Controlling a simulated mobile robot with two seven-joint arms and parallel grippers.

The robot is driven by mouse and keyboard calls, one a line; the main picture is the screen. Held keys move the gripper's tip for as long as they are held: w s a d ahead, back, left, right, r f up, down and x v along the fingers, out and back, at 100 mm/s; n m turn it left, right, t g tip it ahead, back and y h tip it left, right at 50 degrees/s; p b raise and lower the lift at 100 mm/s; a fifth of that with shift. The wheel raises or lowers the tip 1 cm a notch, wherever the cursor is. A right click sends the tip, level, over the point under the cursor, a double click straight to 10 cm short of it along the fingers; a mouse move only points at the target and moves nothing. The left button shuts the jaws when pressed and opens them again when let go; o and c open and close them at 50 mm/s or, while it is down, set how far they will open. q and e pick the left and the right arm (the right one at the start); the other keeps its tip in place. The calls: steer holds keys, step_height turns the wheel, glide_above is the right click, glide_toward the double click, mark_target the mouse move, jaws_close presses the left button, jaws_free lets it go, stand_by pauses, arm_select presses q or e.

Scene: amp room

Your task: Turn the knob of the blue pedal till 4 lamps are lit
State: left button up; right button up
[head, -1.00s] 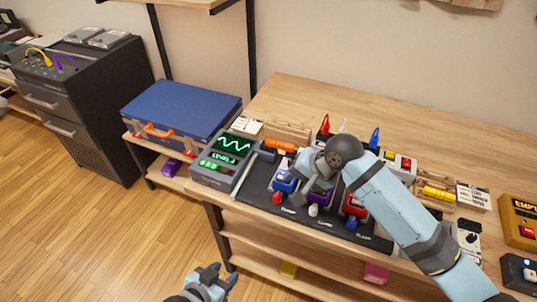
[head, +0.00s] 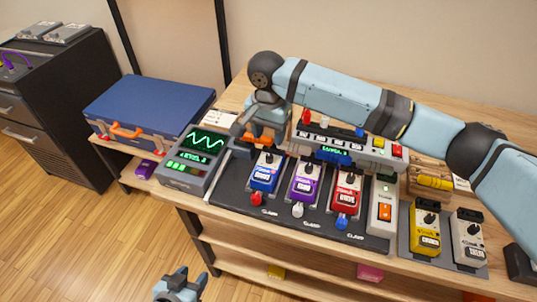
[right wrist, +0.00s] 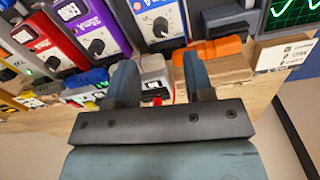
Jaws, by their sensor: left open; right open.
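The blue pedal (head: 265,172) stands on a dark board, left of the purple pedal (head: 304,184) and red pedal (head: 346,190). Its dark knob (head: 268,157) is uncovered; the knob also shows in the right wrist view (right wrist: 160,27). My right gripper (head: 258,128) is open and empty, above and behind the blue pedal, apart from its knob. Its two fingers (right wrist: 158,70) show apart in the right wrist view. My left gripper (head: 182,284) is open and empty, low in front of the bench. A grey meter (head: 195,160) shows a green wave and green bars, too small to count.
A multi-switch unit (head: 345,150) with a green display lies behind the pedals. An orange item (right wrist: 215,50) is near my right fingers. A white switch box (head: 383,205), a yellow pedal (head: 427,230) and a pale pedal (head: 468,238) stand right. A blue case (head: 150,108) is at left.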

mark_target(269, 156)
step_height(269, 156, down, 8)
steer(key=shift+r+b, duration=0.15)
steer(key=shift+b, duration=0.2)
steer(key=shift+r, duration=0.1)
jaws_close()
